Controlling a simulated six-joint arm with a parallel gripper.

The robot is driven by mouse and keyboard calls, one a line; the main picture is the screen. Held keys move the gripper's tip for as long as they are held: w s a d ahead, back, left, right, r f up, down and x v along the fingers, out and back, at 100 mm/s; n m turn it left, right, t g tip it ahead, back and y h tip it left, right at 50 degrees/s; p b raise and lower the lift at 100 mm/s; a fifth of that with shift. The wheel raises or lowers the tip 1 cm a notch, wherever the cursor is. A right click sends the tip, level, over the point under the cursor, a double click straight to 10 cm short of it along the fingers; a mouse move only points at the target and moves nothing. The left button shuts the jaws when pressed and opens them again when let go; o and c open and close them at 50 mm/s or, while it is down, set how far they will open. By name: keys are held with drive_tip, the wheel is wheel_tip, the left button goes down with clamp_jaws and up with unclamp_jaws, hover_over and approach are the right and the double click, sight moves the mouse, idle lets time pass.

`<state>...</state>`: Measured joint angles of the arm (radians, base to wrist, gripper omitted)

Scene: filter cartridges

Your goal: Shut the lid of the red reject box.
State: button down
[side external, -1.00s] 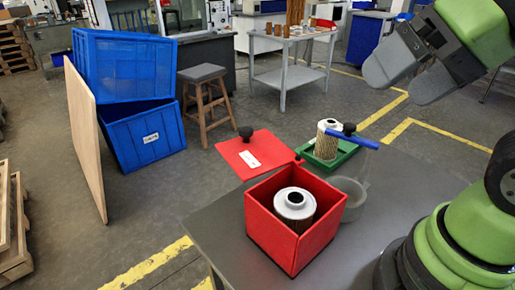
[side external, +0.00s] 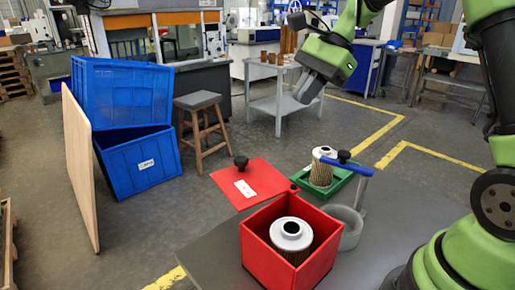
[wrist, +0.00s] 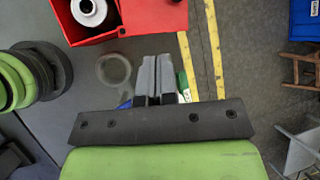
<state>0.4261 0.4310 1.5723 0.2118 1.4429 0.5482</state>
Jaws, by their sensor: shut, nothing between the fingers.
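The red reject box (side external: 271,262) stands open on the grey table in the side view, with a white filter cartridge (side external: 291,235) upright inside it. Its red lid (side external: 262,182) is swung back flat behind the box, with a white label and a black knob (side external: 241,161). My gripper (side external: 308,97) is shut and empty, pointing down, high above and beyond the lid and to its right. In the wrist view the box (wrist: 66,20) and part of the lid (wrist: 152,16) show at the top, beyond my closed fingertips (wrist: 156,58). The lid's knob is out of that view.
A green tray (side external: 346,180) with another filter cartridge (side external: 322,170) sits behind the box to the right. A blue-topped stand (side external: 347,165) and a grey ring-shaped dish (side external: 350,230) are beside the box. Blue crates (side external: 140,160) and a stool (side external: 199,103) stand on the floor.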

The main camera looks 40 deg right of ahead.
drive_tip(key=w+d+f+m+y, duration=0.2)
drive_tip(key=w+d+f+m, duration=0.1)
drive_tip(key=f, duration=0.1)
approach(257, 166)
wheel_tip(257, 166, down, 3)
drive_tip(key=a, duration=0.3)
drive_tip(key=shift+w+a+r, duration=0.1)
drive_tip(key=shift+w+a, duration=0.3)
drive_tip(key=shift+a, duration=0.15)
drive_tip(key=shift+w+a+r, duration=0.1)
drive_tip(key=shift+w+a, duration=0.3)
drive_tip(key=shift+a, duration=0.2)
drive_tip(key=shift+w+a+f, duration=0.15)
drive_tip(key=shift+w+a, duration=0.05)
drive_tip(key=shift+a, duration=0.3)
